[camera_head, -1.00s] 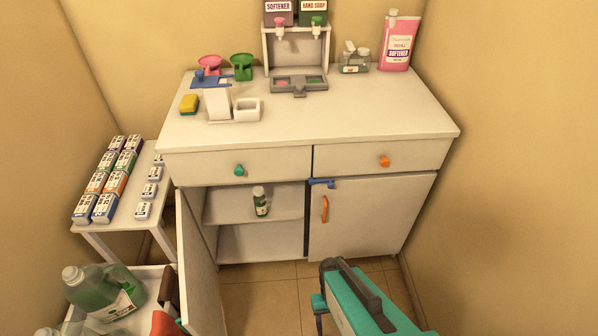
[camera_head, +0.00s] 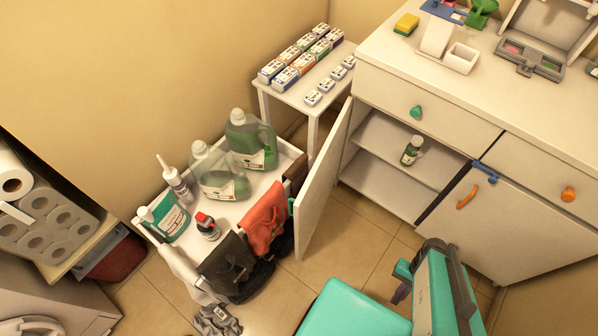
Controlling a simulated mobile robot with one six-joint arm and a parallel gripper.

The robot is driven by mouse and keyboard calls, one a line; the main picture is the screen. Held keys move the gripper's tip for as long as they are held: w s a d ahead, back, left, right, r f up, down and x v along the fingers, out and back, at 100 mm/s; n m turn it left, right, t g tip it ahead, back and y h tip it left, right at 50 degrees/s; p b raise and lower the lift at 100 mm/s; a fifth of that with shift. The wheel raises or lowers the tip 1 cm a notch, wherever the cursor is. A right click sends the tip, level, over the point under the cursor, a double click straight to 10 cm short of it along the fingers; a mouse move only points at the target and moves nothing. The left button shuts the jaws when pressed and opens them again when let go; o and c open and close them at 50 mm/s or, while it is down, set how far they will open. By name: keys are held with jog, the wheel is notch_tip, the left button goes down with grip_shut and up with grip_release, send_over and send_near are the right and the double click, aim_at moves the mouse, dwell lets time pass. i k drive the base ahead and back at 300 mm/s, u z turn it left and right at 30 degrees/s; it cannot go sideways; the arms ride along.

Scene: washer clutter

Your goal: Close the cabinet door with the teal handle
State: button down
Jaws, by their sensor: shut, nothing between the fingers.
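The cabinet door (camera_head: 322,190) on the left side of the white cabinet stands wide open, swung out toward me and seen at a steep angle. The open compartment (camera_head: 385,180) shows a shelf with a small green bottle (camera_head: 412,150). My gripper (camera_head: 401,293) is at the lower right, beside my teal arm, partly hidden and small. It looks shut and empty. It is right of the door, in front of the cabinet, and apart from both.
A white trolley (camera_head: 285,150) with jugs and bottles stands left of the door, with red and black cloths (camera_head: 265,218) hanging from it. A grey cloth (camera_head: 218,320) lies on the floor. The orange-handled right door (camera_head: 520,225) is closed. Floor (camera_head: 345,262) between door and arm is clear.

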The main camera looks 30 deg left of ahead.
aim_at(311, 200)
jog(key=u, duration=0.7)
jog(key=k, duration=0.45)
jog(key=u, duration=3.25)
